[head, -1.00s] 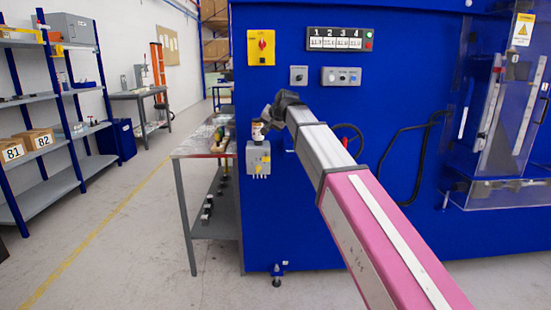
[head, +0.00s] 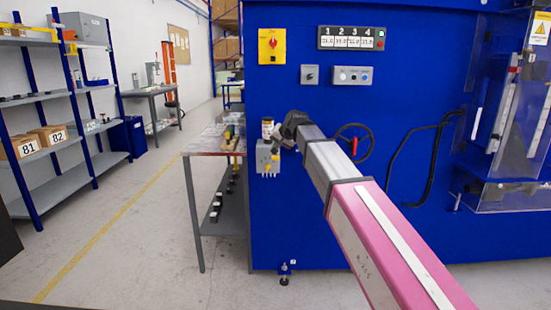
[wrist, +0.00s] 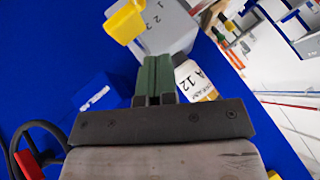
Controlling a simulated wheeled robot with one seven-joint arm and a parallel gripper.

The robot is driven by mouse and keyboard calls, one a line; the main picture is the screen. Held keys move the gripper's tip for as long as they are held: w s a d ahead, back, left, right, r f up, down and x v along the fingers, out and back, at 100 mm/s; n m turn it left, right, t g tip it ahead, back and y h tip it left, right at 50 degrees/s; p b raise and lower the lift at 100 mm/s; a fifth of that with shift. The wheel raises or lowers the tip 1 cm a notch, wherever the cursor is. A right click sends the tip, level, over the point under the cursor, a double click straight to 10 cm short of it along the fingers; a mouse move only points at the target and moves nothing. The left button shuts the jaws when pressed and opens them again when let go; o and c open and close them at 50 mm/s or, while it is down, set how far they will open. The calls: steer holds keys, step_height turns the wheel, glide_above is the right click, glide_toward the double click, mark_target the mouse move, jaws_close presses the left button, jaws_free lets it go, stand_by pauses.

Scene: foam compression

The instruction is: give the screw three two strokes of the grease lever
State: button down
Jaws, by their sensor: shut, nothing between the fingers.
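The grease unit, a grey box (head: 268,157), is on the blue machine's left front edge; in the wrist view the box (wrist: 172,25) carries the numbers 1, 2 and 3. A yellow lever (wrist: 125,20) sticks out at its upper left in that view. A white reservoir labelled A 12 (wrist: 197,82) sits beside the box. My gripper (wrist: 158,62) has its green fingers together and empty, pointing at the box. The fingertips overlap the box's edge in the picture; I cannot tell whether they touch it. In the head view my wrist hides the fingers.
A grey bench (head: 205,152) stands to the left. Floor at left is clear.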

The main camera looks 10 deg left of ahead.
mark_target(276, 156)
steer(key=shift+f, duration=0.6)
steer(key=shift+f, duration=1.75)
stand_by(3.6)
steer(key=shift+r, duration=1.75)
steer(key=shift+r, duration=2.5)
